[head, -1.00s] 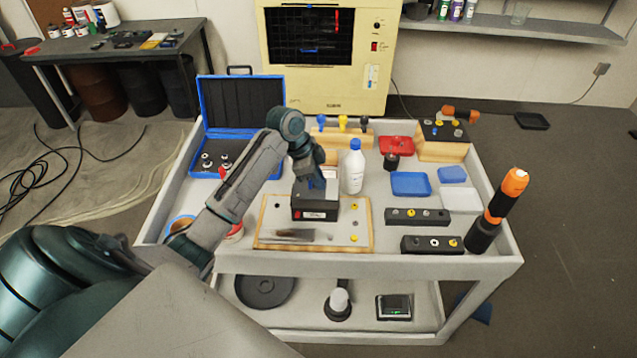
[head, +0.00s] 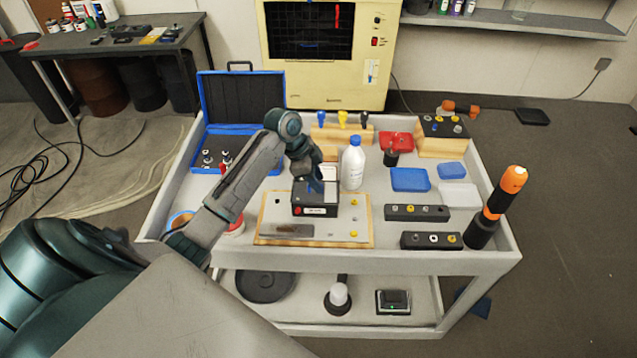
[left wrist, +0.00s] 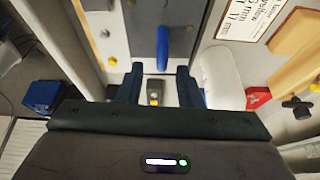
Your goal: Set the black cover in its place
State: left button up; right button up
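A black box (head: 315,209) with a white label and a red mark on its front sits on the pale wood-edged board (head: 270,222). Its dark top is partly hidden by my gripper, so I cannot tell whether the black cover is on it. My left gripper (head: 316,185) points down over the box. In the left wrist view its two fingers (left wrist: 158,72) stand apart. A blue handle-like piece (left wrist: 162,48) lies at or just beyond the fingertips, against a dark grey flat surface (left wrist: 144,28). My right gripper is not in view.
A white bottle (head: 352,165) stands close right of the gripper. A tool rack (head: 350,137) stands behind, and an open blue case (head: 203,112) is at the back left. Black blocks (head: 431,240) and an orange-topped black cylinder (head: 497,205) stand at the right.

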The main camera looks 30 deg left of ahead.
aim_at(303, 192)
pick_arm(q)
jog(key=b+v, duration=0.2)
jog(key=v, duration=0.8)
jog(key=shift+b, duration=0.3)
jog(key=shift+r, duration=0.1)
